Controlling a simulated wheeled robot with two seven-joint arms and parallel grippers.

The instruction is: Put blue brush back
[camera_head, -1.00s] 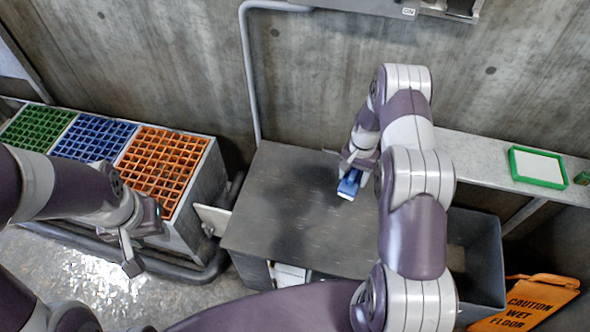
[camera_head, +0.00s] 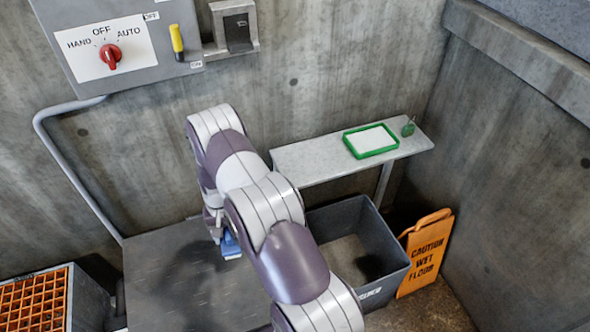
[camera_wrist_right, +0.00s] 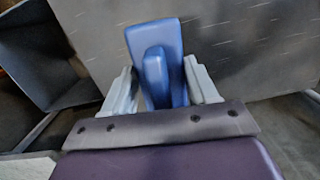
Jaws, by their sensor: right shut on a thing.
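The blue brush (camera_head: 230,246) is over the grey metal table (camera_head: 165,290), at the end of my right arm. My right gripper (camera_head: 217,228) is shut on it, partly hidden behind the arm in the head view. In the right wrist view the blue brush (camera_wrist_right: 156,62) sits between the two pale fingers of the right gripper (camera_wrist_right: 160,90). I cannot tell whether the brush touches the tabletop. My left gripper is out of the head view.
A wall shelf (camera_head: 310,160) holds a green-rimmed tray (camera_head: 371,141) and a small green object (camera_head: 408,128). Below are a grey bin (camera_head: 395,262) and an orange caution sign (camera_head: 428,255). An orange grid (camera_head: 35,305) is at lower left. A control panel (camera_head: 125,45) hangs above.

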